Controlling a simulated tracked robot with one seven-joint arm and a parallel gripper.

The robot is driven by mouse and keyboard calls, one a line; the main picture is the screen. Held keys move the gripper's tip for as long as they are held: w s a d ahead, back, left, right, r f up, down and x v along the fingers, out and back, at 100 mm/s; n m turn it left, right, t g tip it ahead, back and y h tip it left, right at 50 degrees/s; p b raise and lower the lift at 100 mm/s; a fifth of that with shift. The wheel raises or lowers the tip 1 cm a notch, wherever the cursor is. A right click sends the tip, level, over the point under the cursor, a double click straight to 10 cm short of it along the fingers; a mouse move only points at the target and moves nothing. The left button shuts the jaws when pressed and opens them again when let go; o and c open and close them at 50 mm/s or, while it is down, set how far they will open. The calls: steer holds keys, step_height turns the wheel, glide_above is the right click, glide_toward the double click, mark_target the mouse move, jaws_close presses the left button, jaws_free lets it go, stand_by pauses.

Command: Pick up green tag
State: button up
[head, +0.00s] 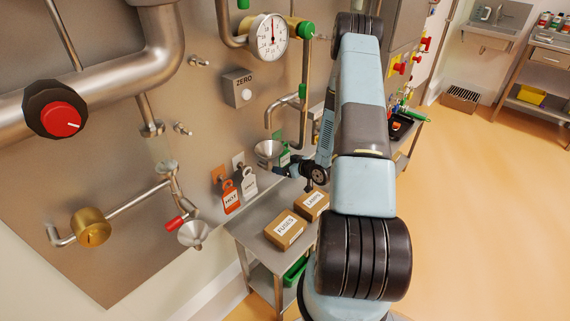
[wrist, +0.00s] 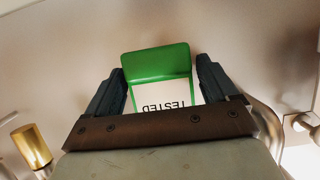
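The green tag (wrist: 156,62) with a white label reading TESTED, upside down in the wrist view, lies between the two fingers of my gripper (wrist: 160,85). The fingers stand apart on either side of it, close to its edges; I cannot make out firm contact. The tag's lower part is hidden behind the gripper's brown bar. In the head view the green tag (head: 285,158) shows in part at the steel wall, behind the funnel, with my gripper (head: 284,170) beside it.
An orange tag (head: 230,198) and a white tag (head: 249,187) hang left of my gripper. A metal funnel (head: 268,150) is close to it. Boxes labelled FUSES (head: 285,230) and LAMPS (head: 311,204) stand on the steel table (head: 254,236) below. Open floor lies right.

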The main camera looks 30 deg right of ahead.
steer(key=c, duration=0.8)
steer(key=shift+r, duration=0.45)
steer(key=s+d, duration=0.3)
steer(key=s, duration=0.5)
steer(key=s+d, duration=0.4)
steer(key=s, duration=0.4)
steer(key=shift+s+r, duration=0.35)
steer(key=shift+r, duration=0.1)
steer(key=shift+r, duration=0.5)
steer(key=shift+s, duration=0.1)
